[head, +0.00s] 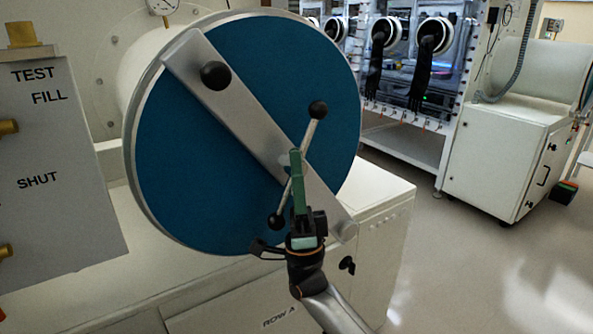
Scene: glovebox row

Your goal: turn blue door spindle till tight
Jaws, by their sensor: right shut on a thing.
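The round blue door (240,150) fills the middle of the head view, closed against a white cylinder, with a metal strap bar (245,125) running diagonally across it. The spindle (310,132) sits over the strap, its thin crossbar tilted with the upper end to the right. A black ball shows at each end of the crossbar. My right gripper (297,158) comes from below, green fingers pointing up, and is shut on the spindle near its middle. The fingers partly hide the hub and the exact contact. My left gripper is not in view.
A grey panel (60,170) marked TEST, FILL and SHUT, with brass fittings, stands close on the left. A black knob (215,75) sticks out from the strap. Another glovebox (410,60) with black gloves stands behind. Floor (470,260) at right is clear.

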